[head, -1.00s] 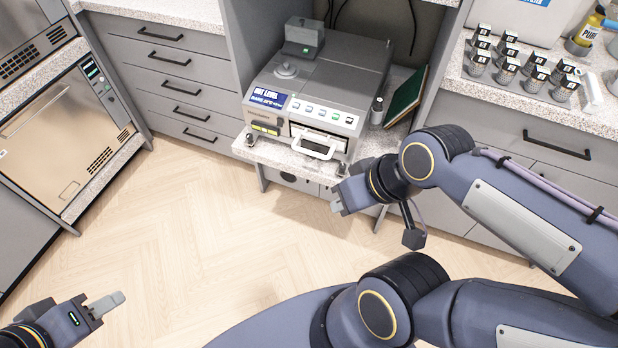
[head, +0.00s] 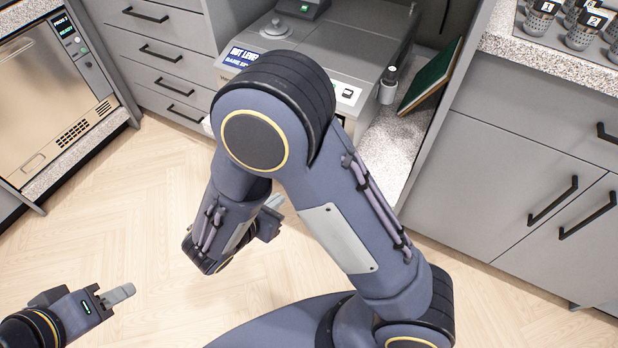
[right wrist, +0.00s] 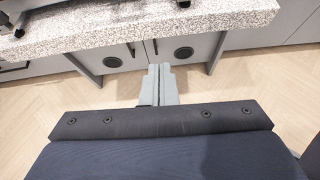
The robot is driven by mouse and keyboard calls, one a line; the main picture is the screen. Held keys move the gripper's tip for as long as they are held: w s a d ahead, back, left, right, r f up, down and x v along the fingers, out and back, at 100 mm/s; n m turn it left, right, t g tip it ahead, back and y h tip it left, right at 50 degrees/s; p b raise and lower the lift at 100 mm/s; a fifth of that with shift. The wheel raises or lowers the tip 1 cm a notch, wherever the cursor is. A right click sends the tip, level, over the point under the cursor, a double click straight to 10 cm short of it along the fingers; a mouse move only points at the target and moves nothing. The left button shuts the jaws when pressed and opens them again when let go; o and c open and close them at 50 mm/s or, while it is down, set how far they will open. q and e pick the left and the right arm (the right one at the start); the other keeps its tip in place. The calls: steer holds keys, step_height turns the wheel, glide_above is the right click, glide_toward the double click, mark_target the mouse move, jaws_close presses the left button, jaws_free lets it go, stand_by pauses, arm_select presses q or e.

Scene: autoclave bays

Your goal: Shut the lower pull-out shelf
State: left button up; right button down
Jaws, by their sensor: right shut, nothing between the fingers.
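A speckled stone-topped slab, seemingly the pull-out shelf, juts out at the top of the right wrist view (right wrist: 150,32), above grey cabinet fronts. In the head view, part of its top shows right of the bench device (head: 400,150); my right arm hides its front edge. My right gripper (right wrist: 162,70) is shut and empty, its fingertips below and in front of the slab's edge in the wrist picture. Its fingers also show partly past my arm in the head view (head: 275,203). My left gripper (head: 122,293) hangs over the floor at lower left, far from the shelf; its finger gap is unclear.
The bench device (head: 345,50) stands on the slab, with a green book or board (head: 432,78) leaning beside it. Grey drawers (head: 150,50) and an oven-like unit (head: 45,85) are at left, cabinet doors (head: 550,220) at right. The wooden floor is open in front.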

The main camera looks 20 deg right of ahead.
steer(key=w+r+b+x, duration=0.1)
steer(key=b+x, duration=0.2)
steer(key=x, duration=1)
steer(key=shift+w+d+n, duration=0.25)
steer(key=shift+d+n, duration=0.05)
